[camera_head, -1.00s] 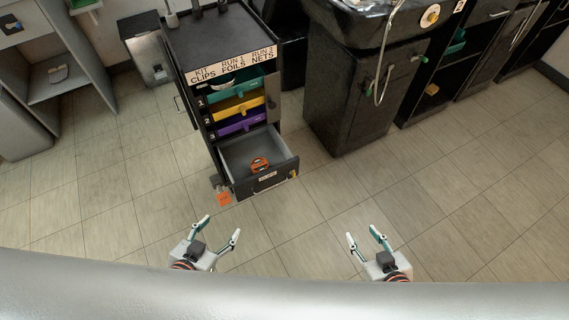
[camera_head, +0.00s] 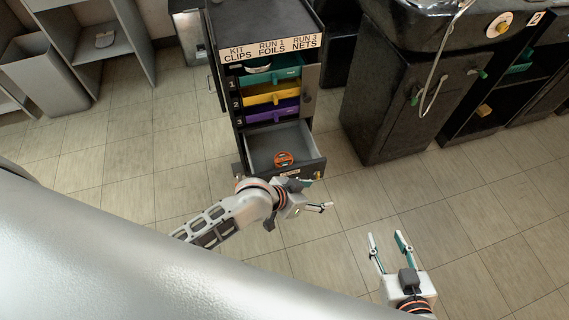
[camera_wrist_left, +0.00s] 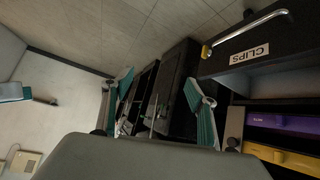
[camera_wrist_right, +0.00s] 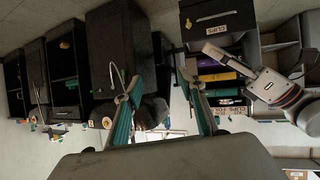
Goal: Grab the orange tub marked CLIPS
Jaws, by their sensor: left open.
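The orange tub (camera_head: 284,158) lies inside the pulled-out grey bottom drawer (camera_head: 262,146) of the black cabinet. Its marking is too small to read. The drawer front carries a CLIPS label in the left wrist view (camera_wrist_left: 249,54) and in the right wrist view (camera_wrist_right: 217,30). My left gripper (camera_head: 322,193) is open and empty, just outside the drawer's front, apart from the tub. The tub is not visible in either wrist view. My right gripper (camera_head: 387,240) is open and empty over the floor, to the right of the drawer and nearer to me.
Teal, yellow (camera_head: 270,95) and purple (camera_head: 272,111) drawers sit above the open one. A sign (camera_head: 270,49) tops the cabinet front. A black cabinet (camera_head: 408,110) stands to the right. A grey shelf unit (camera_head: 95,55) is at far left. The floor at right is clear.

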